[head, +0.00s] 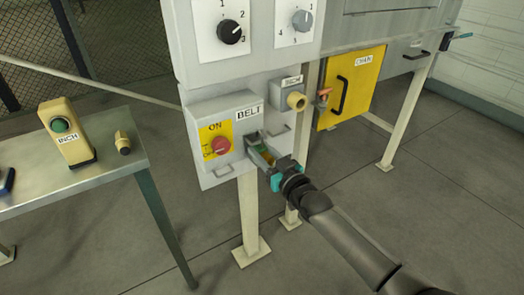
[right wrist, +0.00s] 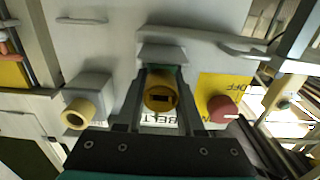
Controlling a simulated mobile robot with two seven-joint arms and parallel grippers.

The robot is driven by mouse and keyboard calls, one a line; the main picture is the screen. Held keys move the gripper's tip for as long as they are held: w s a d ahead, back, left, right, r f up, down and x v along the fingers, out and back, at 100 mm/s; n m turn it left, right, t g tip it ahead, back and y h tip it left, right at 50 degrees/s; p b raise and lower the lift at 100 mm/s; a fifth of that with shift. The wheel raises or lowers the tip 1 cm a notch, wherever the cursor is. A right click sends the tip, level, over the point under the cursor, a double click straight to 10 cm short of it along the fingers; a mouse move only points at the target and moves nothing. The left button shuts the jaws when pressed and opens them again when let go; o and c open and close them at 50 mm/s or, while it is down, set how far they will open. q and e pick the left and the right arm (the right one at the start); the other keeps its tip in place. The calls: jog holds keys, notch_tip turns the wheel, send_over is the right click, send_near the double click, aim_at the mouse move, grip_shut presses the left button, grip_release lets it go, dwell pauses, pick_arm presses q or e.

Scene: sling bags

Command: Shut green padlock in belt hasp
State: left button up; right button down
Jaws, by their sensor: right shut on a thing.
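My right gripper (head: 261,153) reaches up to the front of the grey BELT box (head: 212,112) and is shut on the green padlock (head: 264,157). Only a little green shows between the fingers in the head view. In the right wrist view, which is upside down, the padlock's brass-coloured end (right wrist: 160,94) with a dark slot faces the camera between the fingers. The belt hasp (right wrist: 163,54) is the grey piece right at the fingertips. The shackle is hidden, so I cannot tell whether it is through the hasp or closed. My left gripper is out of view.
A red knob (head: 221,146) on a yellow ON/OFF plate is beside the hasp. A brass-coloured cylinder (head: 296,101) sticks out to its right. A yellow CHAIN door (head: 350,88) is farther right.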

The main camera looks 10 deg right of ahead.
grip_release()
dwell(0.6)
jog(key=shift+s, duration=0.1)
jog(key=shift+p+v, duration=0.9)
jog(key=shift+v, duration=0.15)
jog(key=p+v, duration=0.3)
jog(key=v, duration=0.1)
jog(key=shift+s+d+r, duration=0.1)
jog(key=shift+s+d, duration=0.1)
jog(key=shift+s, duration=0.15)
